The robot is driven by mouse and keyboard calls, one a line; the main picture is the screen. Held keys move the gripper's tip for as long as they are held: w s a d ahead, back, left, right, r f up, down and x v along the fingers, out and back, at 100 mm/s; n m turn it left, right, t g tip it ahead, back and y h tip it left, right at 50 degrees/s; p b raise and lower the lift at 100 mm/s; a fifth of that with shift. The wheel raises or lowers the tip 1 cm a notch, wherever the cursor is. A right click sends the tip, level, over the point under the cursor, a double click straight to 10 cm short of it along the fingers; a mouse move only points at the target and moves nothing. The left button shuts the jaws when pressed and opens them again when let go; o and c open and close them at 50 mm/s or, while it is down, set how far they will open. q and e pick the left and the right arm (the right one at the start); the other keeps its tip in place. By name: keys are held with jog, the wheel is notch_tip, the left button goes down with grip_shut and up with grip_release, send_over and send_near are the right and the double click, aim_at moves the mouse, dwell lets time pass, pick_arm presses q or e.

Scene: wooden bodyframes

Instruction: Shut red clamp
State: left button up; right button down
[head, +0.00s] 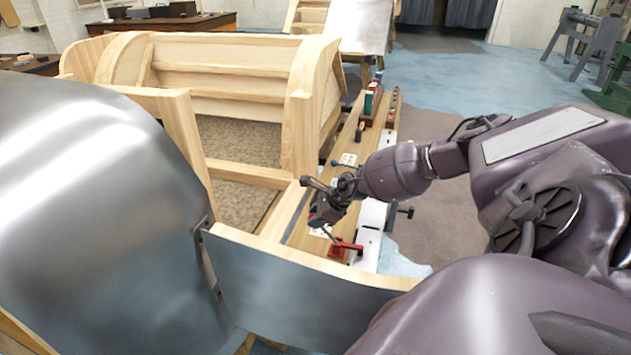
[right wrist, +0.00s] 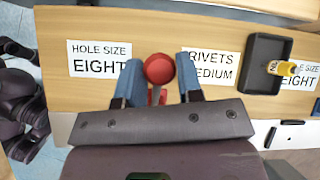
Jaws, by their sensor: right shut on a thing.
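The red clamp (head: 345,248) is at the near end of the narrow wooden bench, beside the curved metal panel, in the head view. My right gripper (head: 319,216) reaches down over the bench next to it. In the right wrist view, a round red end of the clamp (right wrist: 159,69) sits between the two blue fingers of my right gripper (right wrist: 160,84), which is shut on it. A thin red part shows below the round end. The exact contact at the fingertips is hard to see. My left gripper is not in view.
Cards reading HOLE SIZE EIGHT (right wrist: 99,59) and RIVETS MEDIUM (right wrist: 212,68) lie on the bench. A black tray (right wrist: 252,80) with a yellow item is at right. The wooden bodyframe (head: 300,120) and curved metal panel (head: 290,285) stand close by.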

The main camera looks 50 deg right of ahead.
jog(key=shift+d+f, duration=0.1)
jog(key=c, duration=0.8)
grip_release()
jog(key=shift+s, duration=0.1)
jog(key=v, duration=1)
jog(key=shift+s+r, duration=0.15)
jog(key=shift+r, duration=0.2)
jog(key=shift+d, duration=0.1)
